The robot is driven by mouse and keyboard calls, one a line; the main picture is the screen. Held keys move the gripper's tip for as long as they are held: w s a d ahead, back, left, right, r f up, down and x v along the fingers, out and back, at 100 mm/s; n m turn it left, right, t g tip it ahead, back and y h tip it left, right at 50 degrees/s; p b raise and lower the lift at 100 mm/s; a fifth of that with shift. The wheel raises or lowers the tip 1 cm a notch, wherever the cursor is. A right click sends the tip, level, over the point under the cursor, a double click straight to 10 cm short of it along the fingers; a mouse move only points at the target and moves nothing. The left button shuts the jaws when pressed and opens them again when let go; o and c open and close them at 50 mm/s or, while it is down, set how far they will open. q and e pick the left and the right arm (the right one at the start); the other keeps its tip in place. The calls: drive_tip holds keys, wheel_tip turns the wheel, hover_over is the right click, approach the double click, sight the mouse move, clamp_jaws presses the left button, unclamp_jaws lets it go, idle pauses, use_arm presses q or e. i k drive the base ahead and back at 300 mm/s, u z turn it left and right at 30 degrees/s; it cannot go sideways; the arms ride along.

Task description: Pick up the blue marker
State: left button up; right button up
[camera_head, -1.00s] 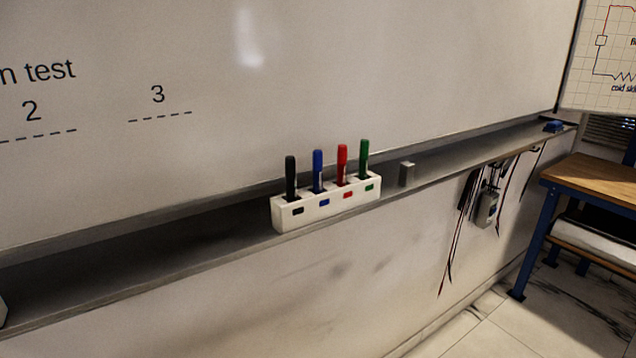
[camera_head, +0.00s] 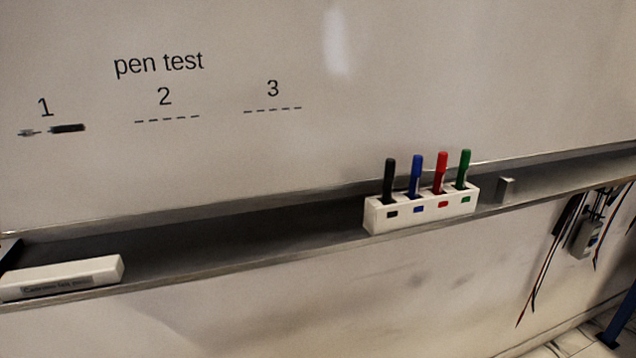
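The blue marker (camera_head: 415,173) stands upright in a white holder (camera_head: 376,221) on the whiteboard's ledge, right of centre. It is in the second slot from the left, above a blue label. A black marker (camera_head: 389,180) stands to its left, and a red marker (camera_head: 440,171) and a green marker (camera_head: 463,168) stand to its right. The lower part of each marker is hidden inside the holder. Neither of my grippers is in view.
A small grey block (camera_head: 505,190) stands right of the holder. Cables and a grey device (camera_head: 586,238) hang below at right.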

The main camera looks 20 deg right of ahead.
sight(417, 161)
drive_tip(key=u, duration=1.75)
drive_tip(key=k, duration=1.4)
drive_tip(key=z, duration=1.85)
drive_tip(key=i, duration=0.3)
drive_tip(key=z, duration=0.05)
